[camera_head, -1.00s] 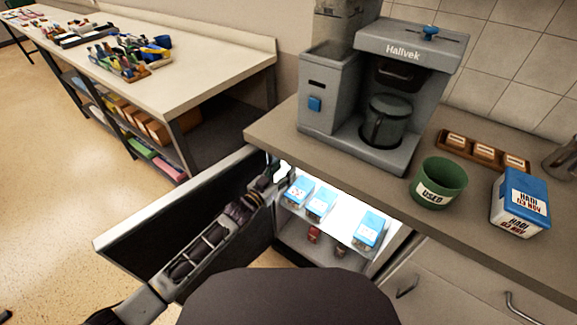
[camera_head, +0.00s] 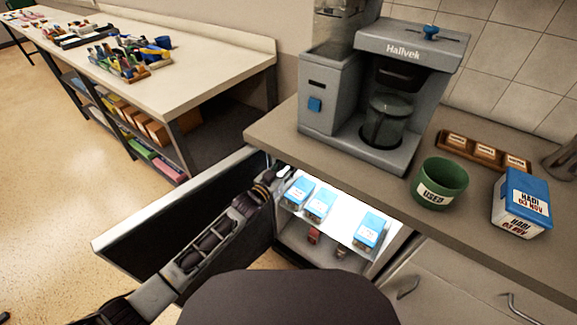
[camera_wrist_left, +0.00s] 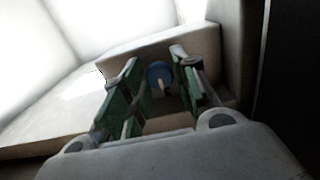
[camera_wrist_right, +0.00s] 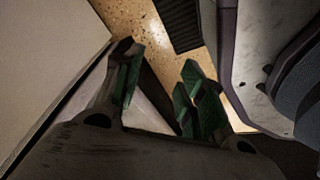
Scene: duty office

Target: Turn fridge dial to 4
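The fridge (camera_head: 352,262) stands open under the counter, lit inside. Its dial (camera_wrist_left: 159,74) is a small blue disc with a pale pointer, seen in the left wrist view; its numbers cannot be read. My left gripper (camera_wrist_left: 157,68) is open, with one finger on each side of the dial and visible gaps to it. In the head view my left arm reaches past the fridge door (camera_head: 125,232), and the left gripper (camera_head: 281,172) is at the fridge's upper left, partly hidden. My right gripper (camera_wrist_right: 160,68) is open and empty, low down, away from the dial.
Blue-lidded boxes (camera_head: 320,203) stand on the fridge shelf close to my left gripper. The counter (camera_head: 290,136) above holds a coffee machine (camera_head: 330,95), a green cup (camera_head: 438,183), a blue-and-white box (camera_head: 520,203) and a wooden tray (camera_head: 474,161).

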